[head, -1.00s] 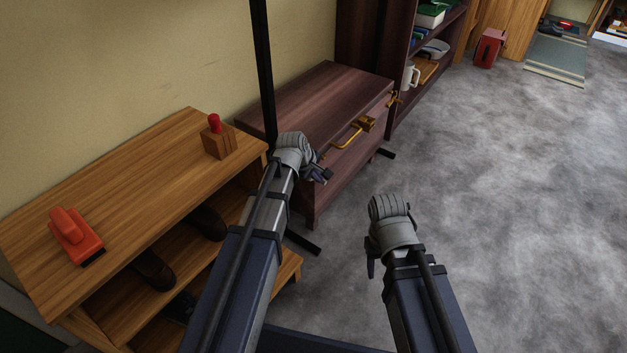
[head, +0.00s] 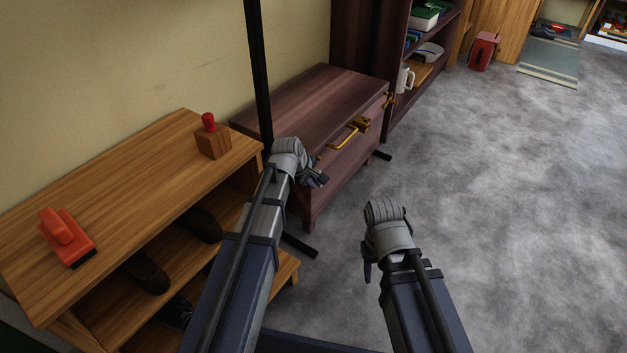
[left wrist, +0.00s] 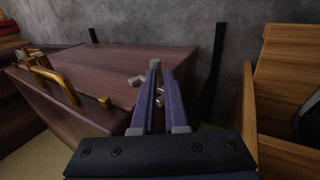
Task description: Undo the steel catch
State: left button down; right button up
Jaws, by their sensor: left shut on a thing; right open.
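A dark reddish wooden chest (head: 320,98) stands against the wall, and it also shows in the left wrist view (left wrist: 115,62). A small grey steel catch (left wrist: 137,80) shows at the chest's edge in the left wrist view, beside and between my fingertips. My left gripper (head: 317,178) is at the near end of the chest's front. In the left wrist view its two blue fingers (left wrist: 160,78) are closed together on the catch, partly hiding it. In the head view the catch is hidden behind the gripper. My right gripper (head: 369,262) is open and empty over the carpet.
A brass handle (head: 345,137) and brass fitting (head: 362,124) sit on the chest's front. A wooden shoe shelf (head: 130,200) at left carries a red-handled tool (head: 66,240) and a wooden block (head: 213,142). A black post (head: 258,70) stands between. The carpet (head: 500,220) at right is clear.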

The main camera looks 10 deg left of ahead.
pick_arm(q)
jog(key=shift+w+d, duration=0.1)
jog(key=shift+w, duration=0.05)
jog(key=shift+w+r+p, duration=0.15)
jog(key=shift+r+p, duration=0.35)
jog(key=shift+p, duration=0.35)
jog(key=shift+r, duration=0.1)
jog(key=s+p+v, duration=0.1)
jog(key=p+v, duration=1)
jog(key=v, duration=0.2)
jog(key=shift+s+a, duration=0.3)
